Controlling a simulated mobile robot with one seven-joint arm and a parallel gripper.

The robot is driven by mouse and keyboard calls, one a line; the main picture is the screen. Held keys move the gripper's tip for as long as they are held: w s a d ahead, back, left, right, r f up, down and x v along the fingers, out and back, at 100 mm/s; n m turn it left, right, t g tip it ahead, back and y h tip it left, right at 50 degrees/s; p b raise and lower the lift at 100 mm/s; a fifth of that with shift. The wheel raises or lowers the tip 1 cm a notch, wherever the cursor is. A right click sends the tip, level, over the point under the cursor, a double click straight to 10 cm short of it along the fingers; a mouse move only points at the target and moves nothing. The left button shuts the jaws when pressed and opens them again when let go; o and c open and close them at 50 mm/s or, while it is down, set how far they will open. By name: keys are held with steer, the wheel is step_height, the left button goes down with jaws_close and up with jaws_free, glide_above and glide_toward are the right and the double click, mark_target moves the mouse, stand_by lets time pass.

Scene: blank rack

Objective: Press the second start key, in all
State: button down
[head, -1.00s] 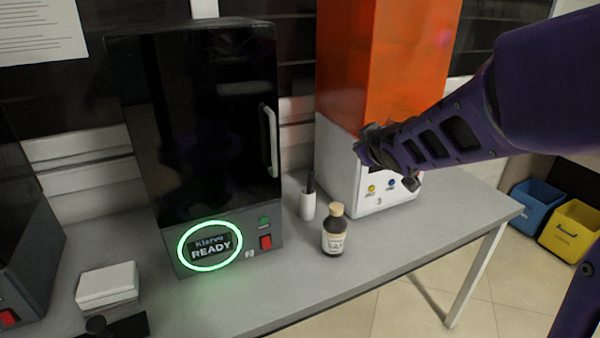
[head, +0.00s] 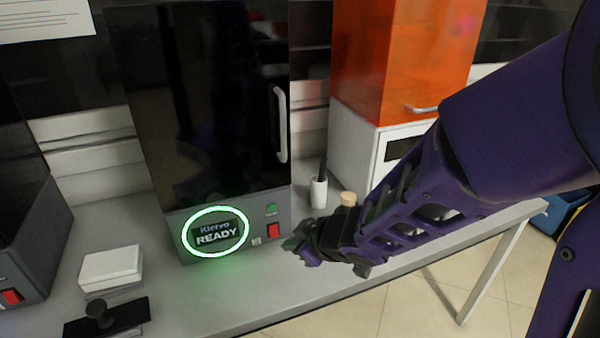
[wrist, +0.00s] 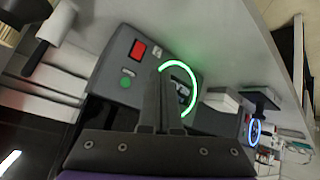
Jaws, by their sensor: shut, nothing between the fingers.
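In the wrist view the green key (wrist: 126,82) and red switch (wrist: 137,49) show left of my gripper. My gripper (head: 300,247) is shut and empty, in front of the panel's lower right side, seemingly apart from it. In the wrist view its fingers (wrist: 168,100) overlap part of the green ring.
A brown bottle's cork (head: 348,199) shows behind my gripper, its body hidden. A white cup (head: 318,192) stands right of the panel. An orange-topped white machine (head: 355,150) is at right. A white box (head: 111,266) and black stamp (head: 100,312) lie left.

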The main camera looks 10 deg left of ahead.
mark_target(272, 207)
steer(key=shift+w, duration=0.1)
steer(key=w+a+p, duration=0.1)
steer(key=w+a, duration=0.3)
steer(key=w, duration=0.3)
steer(key=shift+w+a, duration=0.2)
steer(key=shift+a, duration=0.1)
stand_by(2.0)
steer(key=shift+w+a+p, duration=0.25)
steer(key=shift+w+p, duration=0.1)
steer(key=shift+p, duration=0.05)
steer(key=shift+w+a, duration=0.2)
steer(key=shift+w, duration=0.15)
stand_by(0.6)
steer(key=shift+s, duration=0.1)
steer(key=shift+s+d, duration=0.45)
steer(key=shift+s, duration=0.15)
steer(key=shift+s, duration=0.1)
